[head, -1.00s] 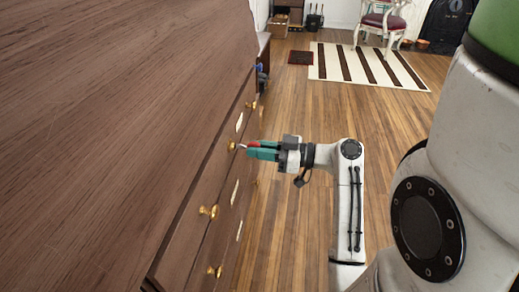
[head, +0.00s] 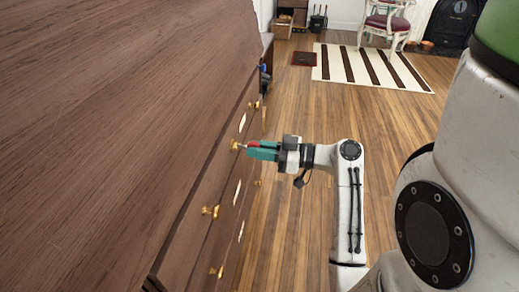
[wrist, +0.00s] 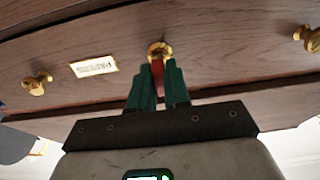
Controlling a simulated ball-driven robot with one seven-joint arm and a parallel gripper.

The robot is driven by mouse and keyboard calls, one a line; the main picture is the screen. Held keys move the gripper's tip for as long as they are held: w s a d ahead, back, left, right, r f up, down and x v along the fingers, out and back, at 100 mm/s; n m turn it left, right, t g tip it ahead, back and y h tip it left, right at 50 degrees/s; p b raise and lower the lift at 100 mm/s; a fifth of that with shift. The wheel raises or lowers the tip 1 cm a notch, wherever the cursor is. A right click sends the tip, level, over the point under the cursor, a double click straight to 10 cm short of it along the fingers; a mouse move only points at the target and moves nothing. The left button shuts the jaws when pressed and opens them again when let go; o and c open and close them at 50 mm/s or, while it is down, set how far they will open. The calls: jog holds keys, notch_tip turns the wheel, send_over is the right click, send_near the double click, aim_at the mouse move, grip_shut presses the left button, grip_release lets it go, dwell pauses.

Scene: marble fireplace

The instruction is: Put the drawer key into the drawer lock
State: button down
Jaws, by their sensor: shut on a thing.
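The drawer key (head: 252,143) has a red grip and a thin pale shaft. My gripper (head: 250,152) is shut on the red grip with its green fingers, and the shaft points left at the drawer front. The drawer lock (head: 234,146) is a round brass piece on the upper drawer. In the wrist view the lock (wrist: 160,48) sits straight ahead of my gripper (wrist: 158,76), with the red key (wrist: 157,72) between the fingers. The key's tip is at or very near the lock; I cannot tell whether it is inside.
Brass knobs (head: 211,211) stick out of the drawer fronts. A brass label plate (wrist: 94,67) is left of the lock in the wrist view. The wooden dresser top (head: 120,110) fills the left. Open wooden floor lies to the right, with a striped rug (head: 368,67) farther back.

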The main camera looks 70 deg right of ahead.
jog(key=shift+w, duration=0.4)
dwell(0.9)
jog(key=shift+r+p, duration=0.15)
jog(key=shift+p, duration=0.15)
dwell(0.3)
